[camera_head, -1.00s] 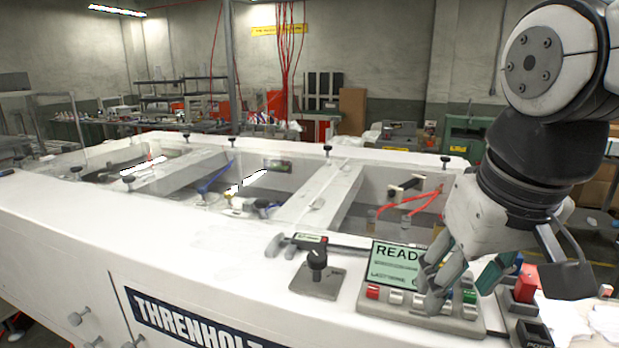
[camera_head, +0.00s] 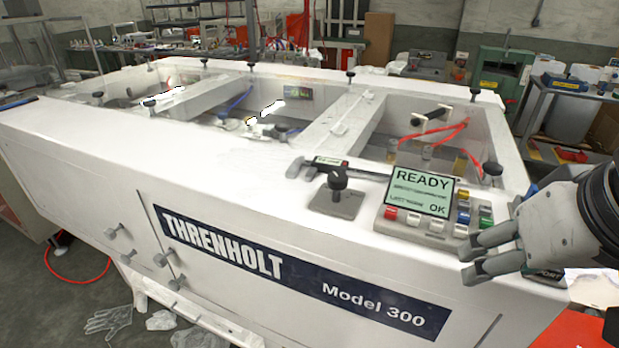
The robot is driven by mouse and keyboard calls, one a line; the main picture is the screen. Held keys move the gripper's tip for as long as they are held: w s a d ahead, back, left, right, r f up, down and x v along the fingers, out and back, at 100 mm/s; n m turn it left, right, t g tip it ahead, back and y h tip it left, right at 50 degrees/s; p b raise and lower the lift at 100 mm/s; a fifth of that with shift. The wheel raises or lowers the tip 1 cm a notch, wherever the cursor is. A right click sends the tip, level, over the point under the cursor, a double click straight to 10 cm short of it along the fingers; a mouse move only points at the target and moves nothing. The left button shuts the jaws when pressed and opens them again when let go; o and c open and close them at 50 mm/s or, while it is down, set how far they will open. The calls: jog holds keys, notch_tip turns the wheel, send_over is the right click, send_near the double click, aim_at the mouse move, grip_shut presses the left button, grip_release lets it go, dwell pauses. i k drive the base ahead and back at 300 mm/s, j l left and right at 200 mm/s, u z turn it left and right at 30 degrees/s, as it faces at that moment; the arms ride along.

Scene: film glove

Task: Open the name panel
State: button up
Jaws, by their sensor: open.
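The name panel (camera_head: 300,283) is the front face of the white machine, with a dark blue plate reading "THRENHOLT Model 300". The panel looks closed, with a vertical seam at its left edge and another near the lower right.
The control box (camera_head: 422,192) with a green "READY" screen sits on the machine top, beside a black-knobbed lever base (camera_head: 337,194) and a caliper (camera_head: 340,168). Clear gloves (camera_head: 108,320) lie low at the left.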

aim_at(311, 300)
jog(key=j+u, duration=0.2)
jog(key=u, duration=0.2)
jog(key=j+u, duration=0.5)
jog(key=u, duration=0.25)
jog(key=k, duration=0.05)
